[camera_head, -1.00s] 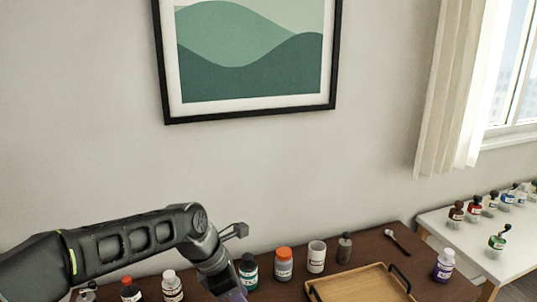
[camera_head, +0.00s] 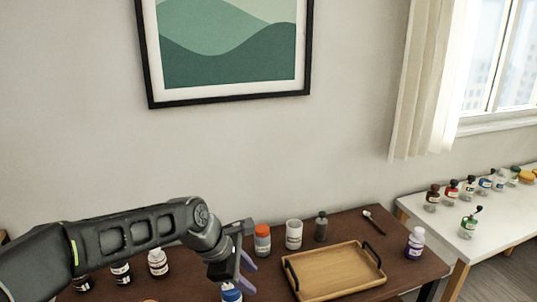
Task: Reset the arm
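My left arm comes in from the left, and its gripper (camera_head: 247,272) hangs over the brown table, left of the wooden tray (camera_head: 333,271). Its two purple-tipped fingers show apart, with nothing seen between them. A blue-and-white bottle (camera_head: 231,294) stands just below the gripper, partly cut off by the lower edge; I cannot tell if they touch. My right gripper is not in view.
Behind the gripper stand an orange-capped bottle (camera_head: 262,241), a white cup (camera_head: 294,234) and a grey bottle (camera_head: 321,227). A purple bottle (camera_head: 415,243) and a spoon (camera_head: 372,221) are at the right. A white table (camera_head: 490,235) holds several small bottles.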

